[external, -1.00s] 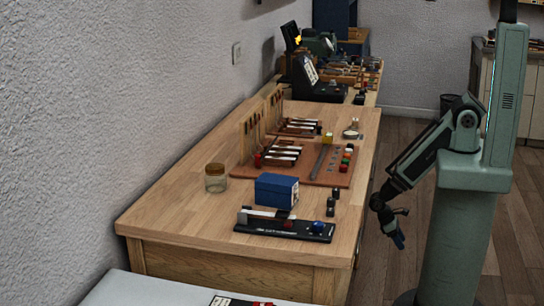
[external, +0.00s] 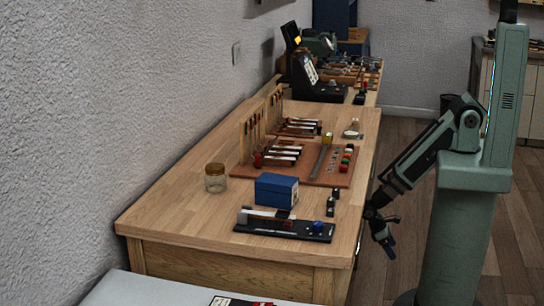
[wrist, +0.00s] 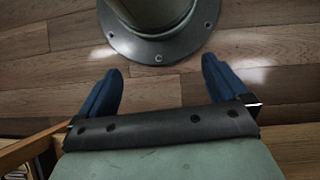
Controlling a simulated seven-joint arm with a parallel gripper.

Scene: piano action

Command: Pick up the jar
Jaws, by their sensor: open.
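The jar (external: 215,179) is clear glass with a tan lid. It stands upright near the left edge of the wooden workbench (external: 180,216), against the wall side, in the external view. My gripper (external: 390,250) hangs low off the bench's right side, beside my column and well away from the jar. In the wrist view my gripper (wrist: 160,90) shows two blue fingers spread wide apart with nothing between them. The wrist view shows floor and my base, not the jar.
A blue box (external: 276,190) and a black tray (external: 284,225) with small parts lie right of the jar. A black device (external: 315,83) is farther back. The bench's front left is clear.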

